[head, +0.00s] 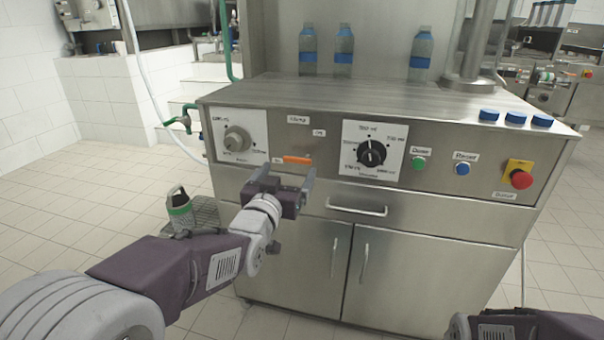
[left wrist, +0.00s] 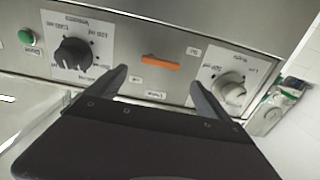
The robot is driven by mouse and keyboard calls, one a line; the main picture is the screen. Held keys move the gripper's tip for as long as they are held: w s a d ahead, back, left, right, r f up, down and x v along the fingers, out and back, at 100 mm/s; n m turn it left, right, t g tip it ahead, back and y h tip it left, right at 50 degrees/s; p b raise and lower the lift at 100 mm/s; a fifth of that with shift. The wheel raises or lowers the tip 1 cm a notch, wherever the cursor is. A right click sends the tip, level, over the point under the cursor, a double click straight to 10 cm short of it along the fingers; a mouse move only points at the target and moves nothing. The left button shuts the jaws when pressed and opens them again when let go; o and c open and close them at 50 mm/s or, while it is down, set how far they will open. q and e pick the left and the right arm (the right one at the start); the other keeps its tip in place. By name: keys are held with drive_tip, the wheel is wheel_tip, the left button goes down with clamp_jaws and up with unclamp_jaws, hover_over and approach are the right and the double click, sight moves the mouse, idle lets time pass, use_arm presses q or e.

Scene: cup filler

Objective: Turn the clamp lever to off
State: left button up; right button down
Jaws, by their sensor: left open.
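The clamp lever is a short orange bar (head: 297,160) on the steel front panel of the filler, between the two dials. It lies roughly horizontal, with a small label at its left end and another above its right side; their words are too small to read surely. In the left wrist view the orange lever (left wrist: 160,63) shows upside down, beyond and between the fingertips. My left gripper (head: 287,174) is open and empty in front of the panel, just below the lever, seemingly not touching it. The open fingers also show in the left wrist view (left wrist: 158,80).
A grey dial (head: 237,139) is left of the lever and a black dial (head: 371,153) right. Further right are a green button (head: 419,163), a blue button (head: 462,169) and a red emergency stop (head: 521,179). A drawer handle (head: 357,208) sits below. Bottles (head: 344,50) stand on top.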

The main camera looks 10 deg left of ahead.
sight(296, 159)
use_arm(q)
drive_tip(key=w+b, duration=0.1)
drive_tip(key=w, duration=0.3)
drive_tip(key=w+b, duration=0.1)
drive_tip(key=w, duration=0.2)
drive_tip(key=shift+w+d+f, duration=0.15)
drive_tip(key=shift+w, duration=0.65)
drive_tip(key=c, duration=1.4)
drive_tip(key=shift+o, duration=0.2)
